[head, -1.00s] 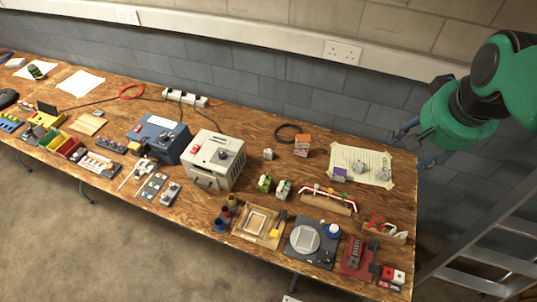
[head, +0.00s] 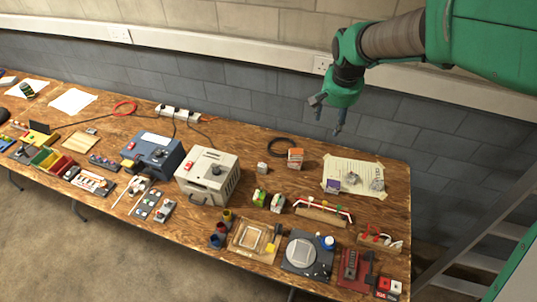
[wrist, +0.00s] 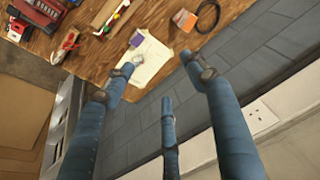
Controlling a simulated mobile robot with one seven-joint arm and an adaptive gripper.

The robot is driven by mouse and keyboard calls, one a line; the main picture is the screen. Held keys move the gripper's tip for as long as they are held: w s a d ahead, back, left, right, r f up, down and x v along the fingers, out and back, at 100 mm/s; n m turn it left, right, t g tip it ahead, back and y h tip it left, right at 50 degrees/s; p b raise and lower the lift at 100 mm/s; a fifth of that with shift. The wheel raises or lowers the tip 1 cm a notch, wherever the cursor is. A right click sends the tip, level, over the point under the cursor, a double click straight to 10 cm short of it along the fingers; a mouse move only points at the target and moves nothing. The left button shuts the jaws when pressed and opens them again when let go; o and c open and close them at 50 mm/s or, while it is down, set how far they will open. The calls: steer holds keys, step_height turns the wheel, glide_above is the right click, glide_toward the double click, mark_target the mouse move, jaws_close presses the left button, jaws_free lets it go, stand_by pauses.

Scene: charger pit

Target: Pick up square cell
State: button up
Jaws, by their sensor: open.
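I cannot tell for sure which item is the square cell. A small whitish cube (head: 262,168) stands alone on the wooden bench, left of an orange-and-white box (head: 295,158). A purple block (head: 333,186) lies on a taped paper sheet (head: 343,168), with two small greyish items (head: 377,184) beside it. The purple block also shows in the wrist view (wrist: 136,39). My gripper (head: 327,115) hangs above and beyond the bench's back edge, near the wall. Its blue fingers are spread and empty in the wrist view (wrist: 155,88), away from every item.
A red-and-white bar on a wooden block (head: 322,211) lies in front of the paper. A black cable ring (head: 281,147) lies at the back. A ladder (head: 490,255) stands right of the bench.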

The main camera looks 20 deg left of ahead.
steer(key=w+a+f, duration=0.3)
steer(key=a+f, duration=0.4)
steer(key=w+a+f, duration=0.3)
steer(key=a+f, duration=0.4)
steer(key=g+p, duration=0.1)
glide_above(262, 165)
steer(key=s, duration=0.1)
step_height(262, 165, down, 17)
steer(key=shift+s+a+h, duration=0.1)
steer(key=shift+s+h, duration=0.1)
steer(key=shift+h, duration=0.1)
steer(key=f, duration=0.2)
steer(key=w+f, duration=0.1)
steer(key=f, duration=0.5)
steer(key=shift+w+f, duration=0.15)
steer(key=shift+f, duration=0.05)
steer(key=shift+f, duration=0.1)
steer(key=shift+w+f+b, duration=0.15)
steer(key=shift+f+b, duration=0.2)
steer(key=shift+f, duration=2.2)
